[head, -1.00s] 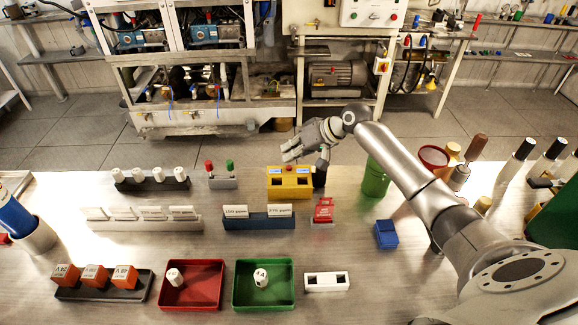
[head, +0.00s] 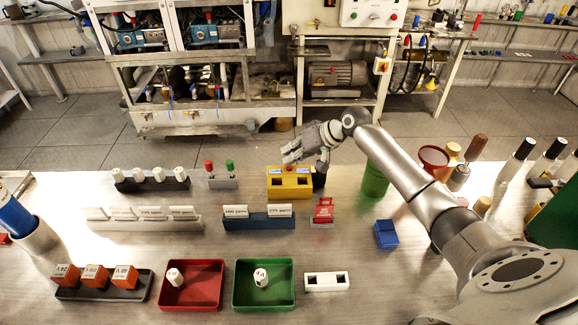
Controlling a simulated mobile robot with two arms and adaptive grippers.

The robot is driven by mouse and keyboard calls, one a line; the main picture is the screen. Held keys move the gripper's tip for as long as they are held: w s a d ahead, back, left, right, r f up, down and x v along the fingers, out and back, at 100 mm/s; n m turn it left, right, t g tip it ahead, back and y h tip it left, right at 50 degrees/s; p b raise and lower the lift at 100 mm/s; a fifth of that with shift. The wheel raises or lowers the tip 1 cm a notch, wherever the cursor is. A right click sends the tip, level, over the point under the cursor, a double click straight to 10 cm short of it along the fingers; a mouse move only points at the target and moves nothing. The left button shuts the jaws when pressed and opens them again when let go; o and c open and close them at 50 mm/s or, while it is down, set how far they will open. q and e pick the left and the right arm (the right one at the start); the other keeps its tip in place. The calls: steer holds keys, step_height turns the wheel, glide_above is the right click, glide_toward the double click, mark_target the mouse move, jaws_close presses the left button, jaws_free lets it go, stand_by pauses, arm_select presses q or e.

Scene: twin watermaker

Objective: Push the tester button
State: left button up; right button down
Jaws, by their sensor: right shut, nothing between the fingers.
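The tester appears to be the yellow box (head: 289,190) with two dark wells and small blue displays on top, standing at the back middle of the table. My right gripper (head: 288,157) is shut and empty. In the picture it is just above and behind the yellow box, with a visible gap over the box's top. Its arm comes in from the right. A dark part stands at the box's right side, partly hidden. My left gripper is not in view.
A green cylinder (head: 375,178) stands under my right arm. A grey stand with red and green knobs (head: 222,183) is left of the tester. A blue card holder (head: 259,222) and red block (head: 323,211) are in front. Red (head: 222,285) and green trays (head: 264,306) lie nearer.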

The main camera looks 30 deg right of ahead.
mark_target(290, 167)
steer(key=shift+f, duration=0.5)
stand_by(0.3)
steer(key=shift+r+p, duration=0.9)
steer(key=shift+r, duration=0.05)
step_height(290, 167, up, 6)
steer(key=p, duration=0.5)
steer(key=shift+f, duration=0.1)
stand_by(0.4)
